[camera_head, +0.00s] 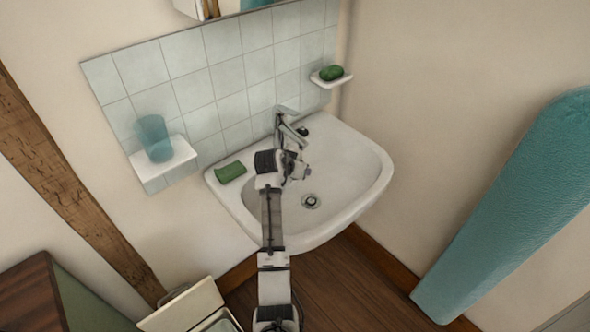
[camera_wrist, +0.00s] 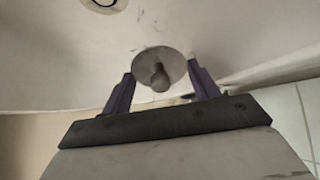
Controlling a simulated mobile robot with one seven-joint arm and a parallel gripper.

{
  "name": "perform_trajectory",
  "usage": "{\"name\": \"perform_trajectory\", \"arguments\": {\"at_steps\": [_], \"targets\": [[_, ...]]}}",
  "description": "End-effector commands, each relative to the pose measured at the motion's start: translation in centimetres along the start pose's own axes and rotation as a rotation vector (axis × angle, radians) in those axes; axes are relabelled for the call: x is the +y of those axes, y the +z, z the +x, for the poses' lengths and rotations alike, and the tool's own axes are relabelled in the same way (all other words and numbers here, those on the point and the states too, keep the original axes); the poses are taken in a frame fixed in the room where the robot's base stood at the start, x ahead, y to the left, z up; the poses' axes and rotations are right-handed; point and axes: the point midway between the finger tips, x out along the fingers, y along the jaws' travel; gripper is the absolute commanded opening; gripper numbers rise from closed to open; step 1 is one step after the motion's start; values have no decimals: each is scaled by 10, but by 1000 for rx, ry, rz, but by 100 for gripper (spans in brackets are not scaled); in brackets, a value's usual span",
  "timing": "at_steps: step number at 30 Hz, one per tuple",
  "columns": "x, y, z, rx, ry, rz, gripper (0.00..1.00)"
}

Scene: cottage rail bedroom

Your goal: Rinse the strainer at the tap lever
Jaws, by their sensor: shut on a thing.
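The strainer (camera_wrist: 160,64), a small grey disc with a round knob at its centre, is between the fingers of my gripper (camera_wrist: 162,82) in the wrist view. My gripper (camera_head: 298,171) is shut on it, over the white basin (camera_head: 352,160) and just below the tap spout. In the head view I cannot clearly make out the strainer against my gripper. The chrome tap (camera_head: 280,124) stands at the back rim, with its lever (camera_head: 287,109) on top. The round drain (camera_head: 310,201) lies in the basin floor, right of and below my gripper. It also shows at the wrist view's top edge (camera_wrist: 103,4).
A green block (camera_head: 230,172) lies on the basin's left rim. A small dark thing (camera_head: 303,130) sits beside the tap. A blue cup (camera_head: 154,138) and a green soap (camera_head: 331,73) stand on wall shelves. A teal ironing-board-like panel (camera_head: 515,205) leans at the right.

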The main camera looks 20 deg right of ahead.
Motion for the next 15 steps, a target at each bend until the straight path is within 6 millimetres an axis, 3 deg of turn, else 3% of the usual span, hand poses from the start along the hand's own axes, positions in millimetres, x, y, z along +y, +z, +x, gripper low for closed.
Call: {"name": "perform_trajectory", "arguments": {"at_steps": [15], "targets": [[10,3,-3,0,0,1,27]]}}
